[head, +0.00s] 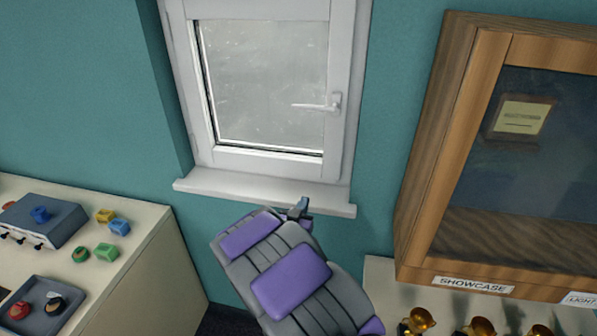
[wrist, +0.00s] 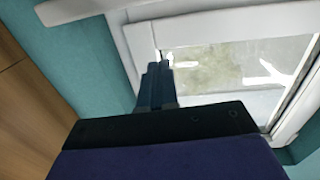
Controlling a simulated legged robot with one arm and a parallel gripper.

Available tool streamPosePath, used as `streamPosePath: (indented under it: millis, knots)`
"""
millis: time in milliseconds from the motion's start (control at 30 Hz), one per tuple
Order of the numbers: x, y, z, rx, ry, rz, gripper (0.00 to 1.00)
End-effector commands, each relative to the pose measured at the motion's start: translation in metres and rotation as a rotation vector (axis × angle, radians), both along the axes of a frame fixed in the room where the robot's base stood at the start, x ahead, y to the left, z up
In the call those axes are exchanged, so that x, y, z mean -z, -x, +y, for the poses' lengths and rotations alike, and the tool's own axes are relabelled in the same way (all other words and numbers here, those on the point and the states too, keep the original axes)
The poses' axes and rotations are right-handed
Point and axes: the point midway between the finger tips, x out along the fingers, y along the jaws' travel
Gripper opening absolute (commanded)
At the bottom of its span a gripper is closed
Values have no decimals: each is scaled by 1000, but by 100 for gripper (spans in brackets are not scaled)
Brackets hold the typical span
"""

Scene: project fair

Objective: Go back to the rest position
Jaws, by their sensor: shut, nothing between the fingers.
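My gripper (head: 299,208) shows at the end of my grey and purple arm in the head view, in front of the window sill. In the wrist view my gripper (wrist: 157,72) points toward the window, its two fingers together with nothing between them. The white-framed window (head: 262,80) looks closed, with its handle (head: 318,106) level. The window also fills the upper right of the wrist view (wrist: 205,28). I cannot tell whether the gripper touches the sill (head: 262,192).
At left a table (head: 150,225) holds a blue-grey box (head: 40,218), several coloured blocks and a dark tray (head: 45,305). At right a wooden showcase (head: 455,150) hangs above a white surface with several golden figures (head: 420,320). A teal wall is behind.

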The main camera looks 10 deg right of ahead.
Motion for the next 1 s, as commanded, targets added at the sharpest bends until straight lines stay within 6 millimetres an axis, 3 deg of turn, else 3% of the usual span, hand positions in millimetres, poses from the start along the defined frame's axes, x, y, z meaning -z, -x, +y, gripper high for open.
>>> streamPosePath:
  millis: [167,367,567,767,1000]
  knots:
    - [0,0,-1,-6,-22,26,0]
    - [-5,5,-6,-55,-152,185,0]
    - [-11,34,1,-145,-295,420,0]
    - [-19,90,13,-237,-382,666,0]
    - [-36,186,12,-330,-430,962,0]
